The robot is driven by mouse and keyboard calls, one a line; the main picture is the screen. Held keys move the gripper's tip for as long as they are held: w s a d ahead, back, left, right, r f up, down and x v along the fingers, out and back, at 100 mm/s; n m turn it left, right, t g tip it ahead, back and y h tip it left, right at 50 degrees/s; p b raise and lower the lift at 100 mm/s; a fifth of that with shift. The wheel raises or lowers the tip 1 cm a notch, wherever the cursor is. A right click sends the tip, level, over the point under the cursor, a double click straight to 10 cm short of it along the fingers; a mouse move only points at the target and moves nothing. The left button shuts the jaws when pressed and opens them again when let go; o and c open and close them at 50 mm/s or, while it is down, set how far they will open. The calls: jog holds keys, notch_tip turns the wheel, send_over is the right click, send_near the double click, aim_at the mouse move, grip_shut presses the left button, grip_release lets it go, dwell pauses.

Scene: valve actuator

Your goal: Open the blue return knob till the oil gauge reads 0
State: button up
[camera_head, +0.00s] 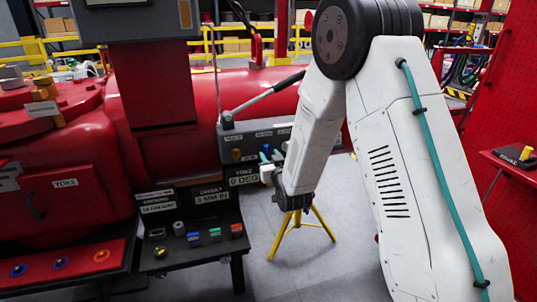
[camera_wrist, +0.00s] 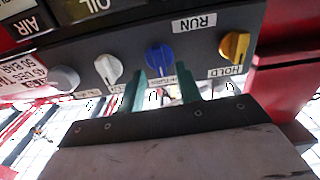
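The blue knob (camera_wrist: 160,60) is on the dark panel (camera_wrist: 210,65) in the wrist view, with a white pointer line on its face. My gripper (camera_wrist: 163,76) is open, its two green fingers apart, one to each side of the blue knob's lower part. I cannot tell whether either finger touches it. The label below the knob is partly covered by the fingers. An OIL label (camera_wrist: 97,4) shows at the top edge, but no gauge reading is legible. In the head view my gripper (camera_head: 268,155) is small at the grey control box (camera_head: 238,150).
A white knob (camera_wrist: 108,68) and a grey knob (camera_wrist: 64,79) sit left of the blue one. A yellow knob (camera_wrist: 234,46) by HOLD sits to the right. In the head view, a lever (camera_head: 265,95) rises above the box, and a lower button shelf (camera_head: 190,255) stands in front.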

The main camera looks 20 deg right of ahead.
aim_at(266, 150)
jog(key=shift+w, duration=1.25)
grip_shut()
